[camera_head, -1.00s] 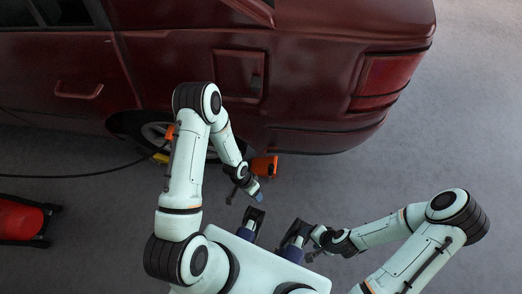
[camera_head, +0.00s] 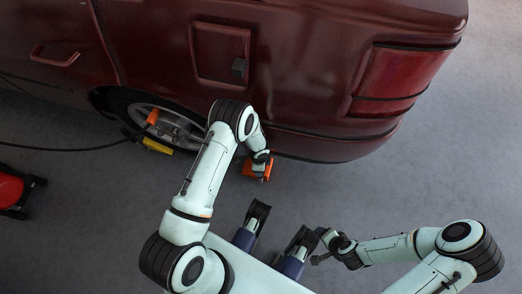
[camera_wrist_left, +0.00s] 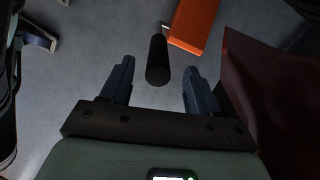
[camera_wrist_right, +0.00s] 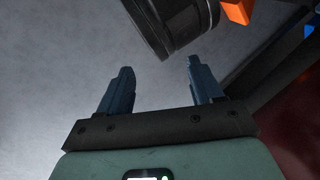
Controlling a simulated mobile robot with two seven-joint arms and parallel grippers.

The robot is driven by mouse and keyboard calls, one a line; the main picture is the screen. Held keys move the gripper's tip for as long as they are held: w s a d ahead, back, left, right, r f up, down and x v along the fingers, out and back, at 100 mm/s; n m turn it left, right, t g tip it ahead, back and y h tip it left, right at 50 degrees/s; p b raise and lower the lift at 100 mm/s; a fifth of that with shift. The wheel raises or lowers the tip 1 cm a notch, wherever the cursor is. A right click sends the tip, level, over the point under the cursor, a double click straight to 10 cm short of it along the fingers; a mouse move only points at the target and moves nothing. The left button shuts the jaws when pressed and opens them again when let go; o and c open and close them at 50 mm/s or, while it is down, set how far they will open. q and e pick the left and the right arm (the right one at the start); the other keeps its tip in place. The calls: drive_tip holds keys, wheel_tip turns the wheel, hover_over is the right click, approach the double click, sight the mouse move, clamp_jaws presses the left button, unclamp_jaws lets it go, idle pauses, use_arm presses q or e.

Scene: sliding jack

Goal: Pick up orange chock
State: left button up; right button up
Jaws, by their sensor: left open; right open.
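The orange chock (camera_head: 249,168) is on the grey floor by the rear wheel of the dark red car. My left gripper (camera_head: 263,177) is over it and hides part of it in the head view. In the left wrist view the chock (camera_wrist_left: 195,22) lies beyond the open fingers (camera_wrist_left: 157,90), with a thin metal piece at its edge. A black rod (camera_wrist_left: 157,62) shows between and just past those fingers, not clasped; I cannot tell how it joins the chock. My right gripper (camera_head: 318,245) is open and empty, away from the chock.
The car body (camera_head: 310,80) overhangs close to my left arm. An orange and yellow item (camera_head: 155,140) is at the wheel (camera_head: 175,125), with a black hose (camera_head: 70,149) running left. A red machine (camera_head: 12,190) stands at the left edge. Floor at right is clear.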

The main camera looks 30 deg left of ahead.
use_arm(q)
wheel_tip(320, 180, down, 6)
drive_tip(key=shift+d+r+b, duration=0.15)
drive_tip(key=shift+r+b, duration=0.1)
drive_tip(key=shift+b, duration=0.6)
drive_tip(key=shift+r, duration=0.15)
clamp_jaws()
use_arm(e)
drive_tip(key=w+f, duration=0.1)
drive_tip(key=w+d, duration=0.1)
drive_tip(key=shift+w+d+f+t+h, duration=0.2)
drive_tip(key=shift+w+f+t+h, duration=0.1)
drive_tip(key=shift+f, duration=0.1)
